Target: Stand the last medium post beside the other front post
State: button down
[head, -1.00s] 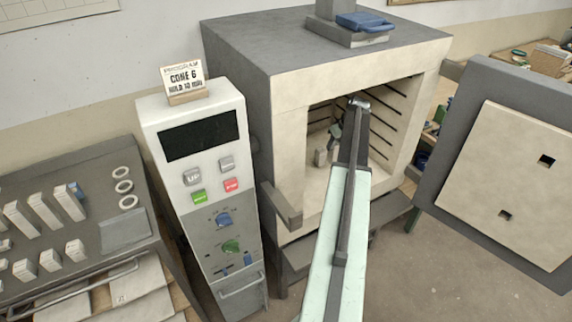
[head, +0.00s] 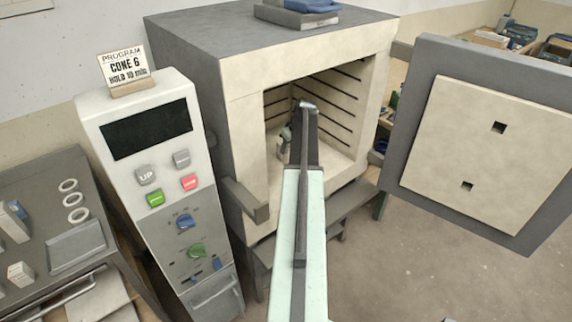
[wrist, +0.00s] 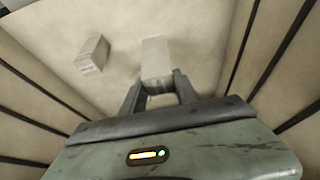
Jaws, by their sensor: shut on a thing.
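My gripper (wrist: 158,82) is inside the open kiln (head: 245,135), shut on a pale medium post (wrist: 155,54). The fingers grip the near end of the post in the wrist view. Another pale post (wrist: 92,54), with small print on its side, stands on the kiln floor (wrist: 120,92) to the left of the held one, with a clear gap between them. I cannot tell whether the held post touches the floor. In the head view my arm hides most of the gripper and the held post.
Dark grooves (wrist: 265,60) line the kiln walls on both sides of my gripper. The kiln door (head: 500,150) stands open at the right. A control panel (head: 150,170) stands left of the kiln. A bench with more posts (head: 20,272) is at far left.

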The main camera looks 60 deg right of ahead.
notch_tip(320, 180, down, 9)
jog(key=b, duration=0.7)
jog(key=shift+b, duration=0.3)
jog(key=shift+r, duration=0.25)
jog(key=c, duration=1.3)
grip_release()
jog(key=shift+f, duration=0.2)
jog(key=shift+c, duration=0.2)
jog(key=o, duration=0.4)
jog(key=shift+r, duration=0.15)
jog(key=p+v, duration=1.1)
jog(key=v, duration=0.1)
jog(key=shift+r+p, duration=0.1)
jog(key=shift+p, duration=0.2)
